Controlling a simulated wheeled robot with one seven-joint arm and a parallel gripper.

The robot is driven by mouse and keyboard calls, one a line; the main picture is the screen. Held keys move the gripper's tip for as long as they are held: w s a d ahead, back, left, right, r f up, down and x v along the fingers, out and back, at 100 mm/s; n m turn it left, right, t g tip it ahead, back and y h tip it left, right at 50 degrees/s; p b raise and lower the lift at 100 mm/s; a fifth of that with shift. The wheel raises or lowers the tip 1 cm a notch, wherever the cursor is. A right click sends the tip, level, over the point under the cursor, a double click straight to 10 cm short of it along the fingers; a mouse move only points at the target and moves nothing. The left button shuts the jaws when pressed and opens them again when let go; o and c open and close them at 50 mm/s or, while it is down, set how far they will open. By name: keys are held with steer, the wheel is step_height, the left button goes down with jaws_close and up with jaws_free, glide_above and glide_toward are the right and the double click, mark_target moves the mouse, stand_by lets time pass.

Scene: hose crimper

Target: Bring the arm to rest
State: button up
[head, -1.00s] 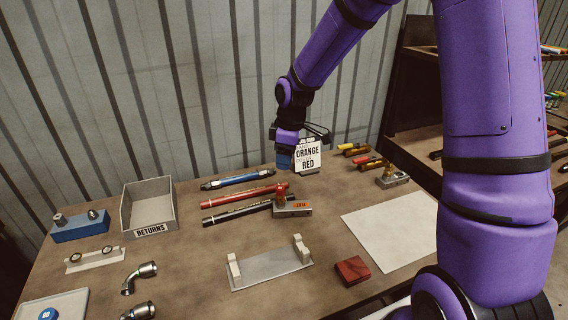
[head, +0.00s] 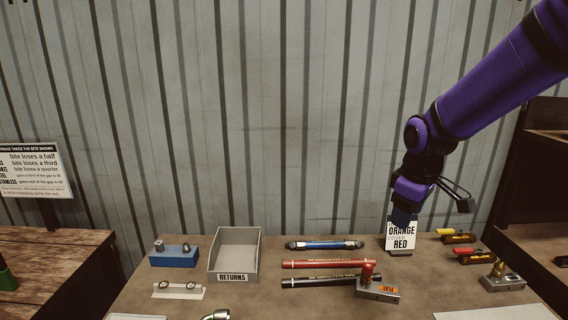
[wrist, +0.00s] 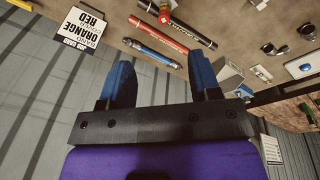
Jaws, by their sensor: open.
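My purple arm comes in from the upper right in the head view. My gripper (head: 404,215) hangs at the back of the workbench (head: 200,302), in front of or beside the ORANGE/RED card (head: 401,238), and overlaps its top edge in the picture. In the wrist view my gripper (wrist: 162,85) has its two blue fingers apart, with nothing between them. The card (wrist: 80,32) stands off to the left there, and a blue hose (wrist: 152,54) lies beyond the fingertips.
A dark shelf (head: 525,190) rises at right. A corrugated wall (head: 260,120) closes the back.

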steer(key=s+d+r+m+t, duration=0.1)
steer(key=s+r+m, duration=0.3)
steer(key=s, duration=0.7)
steer(key=s+d+r+m+t, duration=0.2)
steer(key=s+r+m, duration=0.2)
steer(key=s+r, duration=0.3)
steer(key=s, duration=0.5)
steer(key=shift+s+d+r+m, duration=0.15)
steer(key=shift+d+r+m, duration=0.05)
steer(key=shift+d+m, duration=0.1)
